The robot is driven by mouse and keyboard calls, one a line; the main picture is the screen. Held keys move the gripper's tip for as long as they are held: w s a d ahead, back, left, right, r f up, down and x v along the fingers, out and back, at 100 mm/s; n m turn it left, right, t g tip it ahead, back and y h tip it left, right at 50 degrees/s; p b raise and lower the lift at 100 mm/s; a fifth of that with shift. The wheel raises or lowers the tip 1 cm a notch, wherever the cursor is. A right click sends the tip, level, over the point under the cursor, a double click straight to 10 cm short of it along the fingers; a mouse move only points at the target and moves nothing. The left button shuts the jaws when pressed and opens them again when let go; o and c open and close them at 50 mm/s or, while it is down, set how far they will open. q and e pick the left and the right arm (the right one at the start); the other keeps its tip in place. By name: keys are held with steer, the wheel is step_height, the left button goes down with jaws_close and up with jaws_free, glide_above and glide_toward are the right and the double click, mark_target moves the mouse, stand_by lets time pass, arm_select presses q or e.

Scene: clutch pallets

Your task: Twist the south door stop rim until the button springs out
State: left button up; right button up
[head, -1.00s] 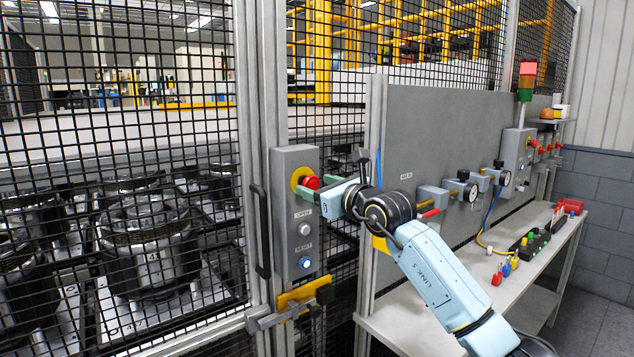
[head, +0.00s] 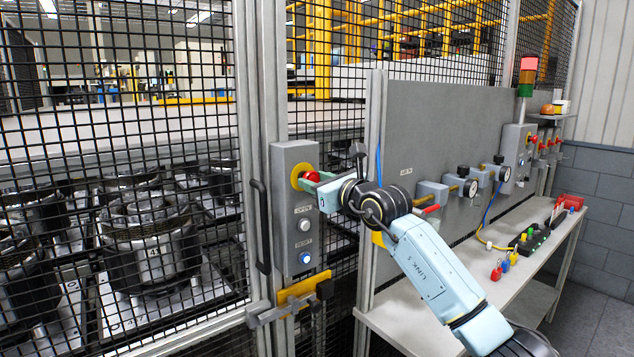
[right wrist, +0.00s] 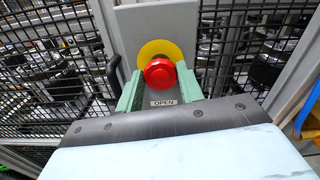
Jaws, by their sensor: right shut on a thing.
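The south door stop is a red mushroom button (head: 309,177) on a yellow round plate (head: 297,174), at the top of a grey control box (head: 284,221) by the mesh door. My right gripper (head: 317,183) reaches it from the right. In the right wrist view the red button (right wrist: 159,72) sits between the two green fingers of my right gripper (right wrist: 159,84), which are shut on its rim. From these views I cannot tell whether the button is pressed in or out. My left gripper is not in view.
Below the stop are a white OPEN button (head: 304,225) and a blue RESET button (head: 305,257). A yellow latch (head: 300,291) and black door handle (head: 260,226) are close by. A grey bench (head: 408,334) with small padlocks stands at right. A signal tower (head: 527,77) shows red.

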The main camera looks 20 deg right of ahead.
steer(key=shift+m, duration=1)
steer(key=shift+r+m+p, duration=0.1)
steer(key=shift+m+p, duration=0.45)
steer(key=shift+m, duration=0.15)
steer(key=shift+d+m+p, duration=0.1)
steer(key=shift+m+p, duration=1.6)
steer(key=shift+m, duration=0.2)
steer(key=o, duration=1)
steer(key=shift+s, duration=0.1)
steer(key=b+v, duration=0.2)
steer(key=v, duration=1.1)
steer(key=shift+b, duration=0.35)
